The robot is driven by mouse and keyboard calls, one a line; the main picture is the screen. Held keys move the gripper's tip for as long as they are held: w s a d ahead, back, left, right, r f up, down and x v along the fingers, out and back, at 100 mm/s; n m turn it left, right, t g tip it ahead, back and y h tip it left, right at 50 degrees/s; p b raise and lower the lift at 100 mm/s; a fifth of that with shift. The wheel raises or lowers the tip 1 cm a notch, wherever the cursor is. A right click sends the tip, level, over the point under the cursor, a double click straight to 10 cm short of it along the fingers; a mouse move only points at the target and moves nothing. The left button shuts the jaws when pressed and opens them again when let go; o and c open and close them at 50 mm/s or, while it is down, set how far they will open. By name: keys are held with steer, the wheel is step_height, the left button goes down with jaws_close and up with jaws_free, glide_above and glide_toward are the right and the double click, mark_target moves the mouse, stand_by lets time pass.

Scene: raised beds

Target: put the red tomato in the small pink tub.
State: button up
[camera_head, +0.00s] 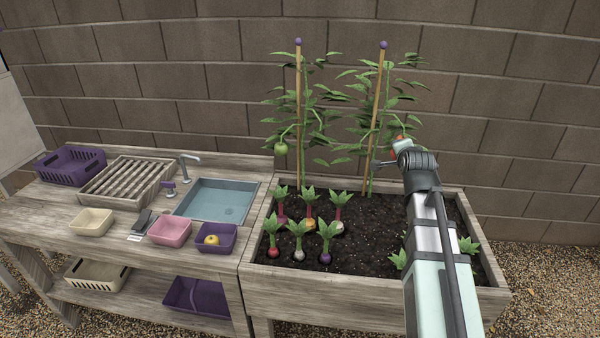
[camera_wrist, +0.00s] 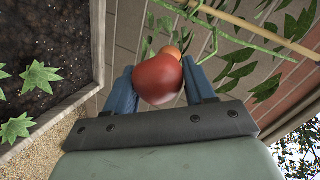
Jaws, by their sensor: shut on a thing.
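The red tomato (camera_wrist: 158,82) sits between the two blue fingers of my gripper (camera_wrist: 159,70), which is shut on it. In the head view my gripper (camera_head: 388,155) is up by the right-hand tomato plant, and only a sliver of red (camera_head: 397,139) shows beside it. I cannot tell whether the tomato is still joined to its stem. The small pink tub (camera_head: 170,238) stands on the wooden bench at left, far from my gripper, and looks empty.
A smaller orange fruit (camera_wrist: 170,51) shows just behind the tomato. Stakes and leafy vines surround my gripper, with a green tomato (camera_head: 281,148) on the left plant. A purple tub (camera_head: 217,245) holding a yellow item and a cream tub (camera_head: 91,222) flank the pink tub. A sink (camera_head: 215,200) lies behind.

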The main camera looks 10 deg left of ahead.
steer(key=shift+a, duration=0.4)
steer(key=s+a+f+n+g+y, duration=0.1)
steer(key=s+a+f+n+y, duration=0.15)
steer(key=a, duration=1.35)
steer(key=s+a+f+n+g+y, duration=0.1)
steer(key=s+a+n+g+y, duration=0.15)
steer(key=a, duration=1.25)
steer(key=s+a+f+n+g+y, duration=0.1)
steer(key=s+a+n, duration=0.15)
steer(key=a, duration=1.35)
steer(key=s+a+f+n+g, duration=0.1)
steer(key=s+a+f+g, duration=0.1)
steer(key=a, duration=0.5)
steer(key=s+a+f+n+g, duration=0.1)
steer(key=s+a+f+n, duration=0.1)
steer(key=a+f, duration=0.3)
steer(key=s+a+f+n+g, duration=0.1)
steer(key=s+a+f+g, duration=0.1)
steer(key=a, duration=0.8)
steer(key=shift+s+a+f+g, duration=0.35)
steer(key=shift+s+f, duration=0.3)
steer(key=shift+s, duration=0.3)
steer(key=shift+f+n, duration=0.1)
steer(key=shift+n, duration=0.15)
